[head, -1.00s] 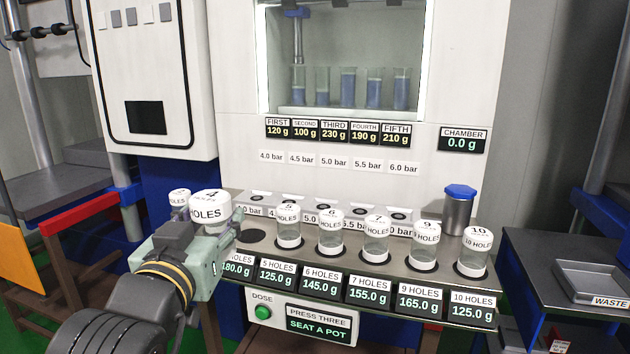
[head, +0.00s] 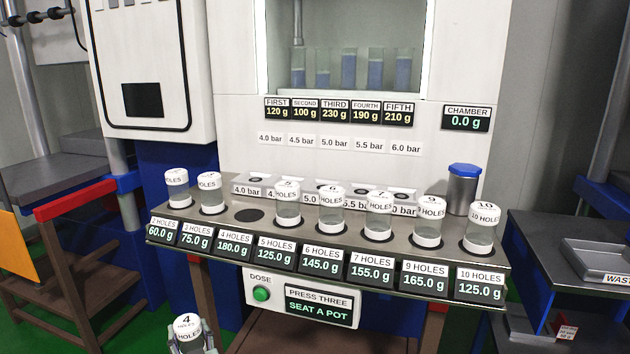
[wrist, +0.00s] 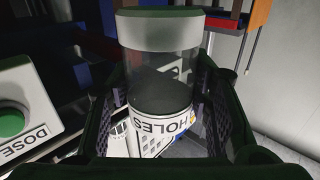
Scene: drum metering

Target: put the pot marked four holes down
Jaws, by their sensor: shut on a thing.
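The pot marked 4 holes (head: 187,328) is a clear cylinder with a white marked cap, held low in front of the shelf at the bottom of the head view. My gripper (head: 190,346) is shut on it. An empty dark round seat (head: 248,215) lies in the shelf (head: 225,222) above the 4 HOLES label (head: 235,240), which reads 180.0 g.
Pots marked 3 (head: 210,193) and 5 (head: 288,203) flank the empty seat, with more pots along the row. A green DOSE button (head: 261,294) is below the shelf; it also shows in the wrist view (wrist: 12,122). A blue-lidded canister (head: 462,188) and waste tray (head: 600,262) are at right.

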